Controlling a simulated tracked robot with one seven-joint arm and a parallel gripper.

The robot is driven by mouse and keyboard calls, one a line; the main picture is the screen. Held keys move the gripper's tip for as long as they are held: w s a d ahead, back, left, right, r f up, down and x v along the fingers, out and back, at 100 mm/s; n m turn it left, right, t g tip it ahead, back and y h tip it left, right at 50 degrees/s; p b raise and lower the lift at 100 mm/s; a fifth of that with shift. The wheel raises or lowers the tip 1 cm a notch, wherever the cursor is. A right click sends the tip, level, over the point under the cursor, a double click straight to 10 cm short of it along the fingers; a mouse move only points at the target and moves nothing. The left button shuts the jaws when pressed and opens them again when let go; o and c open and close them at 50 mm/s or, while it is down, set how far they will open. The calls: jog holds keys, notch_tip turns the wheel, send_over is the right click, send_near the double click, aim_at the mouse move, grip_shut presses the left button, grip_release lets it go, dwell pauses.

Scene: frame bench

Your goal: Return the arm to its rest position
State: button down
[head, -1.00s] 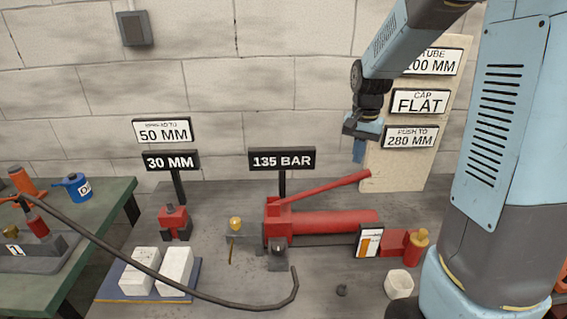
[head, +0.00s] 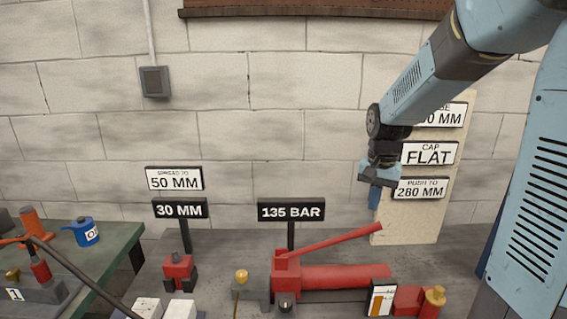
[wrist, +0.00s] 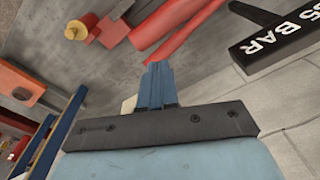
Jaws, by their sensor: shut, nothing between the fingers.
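My arm comes in from the upper right of the head view and bends down to my gripper (head: 375,196). The gripper's blue fingers point down, shut and empty, in the air in front of the beige sign board (head: 405,228). In the wrist view the shut fingers (wrist: 158,78) point away from the camera, with the red pump's handle and body beyond them. The gripper appears apart from the bench and everything on it.
A red hand pump (head: 335,277) stands on the grey bench, with the 135 BAR sign (head: 291,212) behind it. A red spreader (head: 178,272) and white blocks (head: 148,308) are left of it. A green table (head: 108,255) holds a blue container (head: 86,232). Open air lies left of the gripper.

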jog(key=s+r+n+t, duration=0.2)
jog(key=s+r, duration=0.3)
jog(key=s, duration=0.5)
jog(key=s+r+n+t, duration=0.2)
jog(key=s+r, duration=0.3)
jog(key=s, duration=0.5)
jog(key=shift+r+n+t, duration=0.25)
jog(key=shift+n+t, duration=0.15)
jog(key=shift+n, duration=0.2)
dwell(5.4)
